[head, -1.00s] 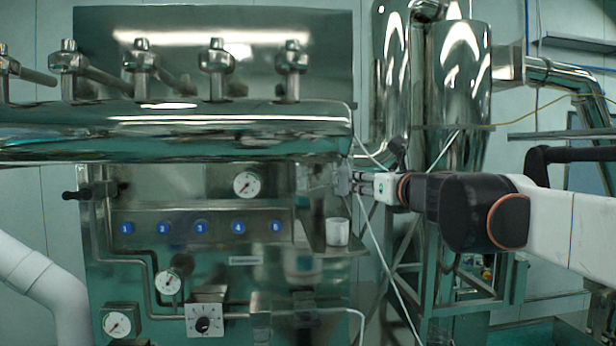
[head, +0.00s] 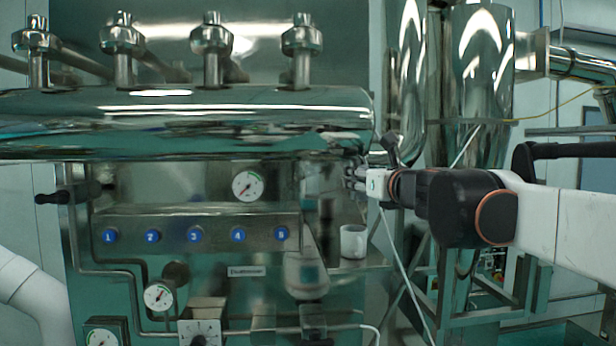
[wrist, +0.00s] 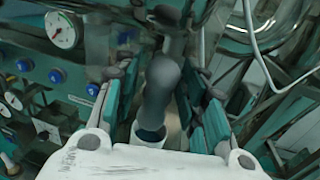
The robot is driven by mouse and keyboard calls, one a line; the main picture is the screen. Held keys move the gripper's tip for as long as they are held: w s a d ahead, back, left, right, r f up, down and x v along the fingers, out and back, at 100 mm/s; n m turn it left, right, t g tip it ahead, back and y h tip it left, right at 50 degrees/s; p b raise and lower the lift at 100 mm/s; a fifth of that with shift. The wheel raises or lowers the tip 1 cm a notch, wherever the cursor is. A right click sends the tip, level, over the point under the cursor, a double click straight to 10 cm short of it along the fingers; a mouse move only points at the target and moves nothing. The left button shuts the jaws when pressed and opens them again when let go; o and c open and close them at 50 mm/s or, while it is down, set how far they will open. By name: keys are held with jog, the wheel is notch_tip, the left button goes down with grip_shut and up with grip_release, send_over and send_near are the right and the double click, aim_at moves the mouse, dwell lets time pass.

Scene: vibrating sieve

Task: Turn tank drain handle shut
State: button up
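A dark grey handle with a rounded end (wrist: 160,82) stands between my gripper's two fingers in the wrist view. My gripper (wrist: 158,108) is open, one finger on each side of the handle; I cannot tell whether either finger touches it. In the head view my gripper (head: 356,174) is at the right end of the control panel, just below the shiny horizontal tank (head: 200,125). The handle cannot be made out clearly there. Another black handle (head: 68,194) sticks out at the panel's left side, far from my gripper.
A white cup (head: 353,242) stands on a small ledge below my gripper; it also shows in the wrist view (wrist: 147,136). Numbered blue buttons (head: 194,236) and a gauge (head: 247,186) are to the left. A white cable (head: 400,265) hangs close by.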

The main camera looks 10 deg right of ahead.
jog(key=shift+s+r, duration=0.15)
jog(key=shift+s, duration=0.15)
jog(key=shift+w, duration=0.1)
grip_shut()
jog(key=shift+a+n, duration=0.1)
jog(key=shift+n, duration=0.3)
jog(key=n, duration=0.3)
jog(key=shift+a+n+g+b, duration=0.25)
jog(key=shift+n+g+b, duration=0.05)
jog(key=shift+b, duration=0.05)
jog(key=shift+a+f+n+g+h+b, duration=0.2)
jog(key=shift+f+n+h+b, duration=0.25)
jog(key=shift+n, duration=1.45)
jog(key=shift+a+f+n+g+h+b, duration=0.15)
jog(key=shift+n+h+b, duration=0.4)
jog(key=shift+n, duration=1.35)
jog(key=shift+a+f+n+g+h+b, duration=0.2)
jog(key=shift+n+h, duration=0.5)
jog(key=shift+n, duration=1.2)
jog(key=shift+d, duration=0.1)
grip_release()
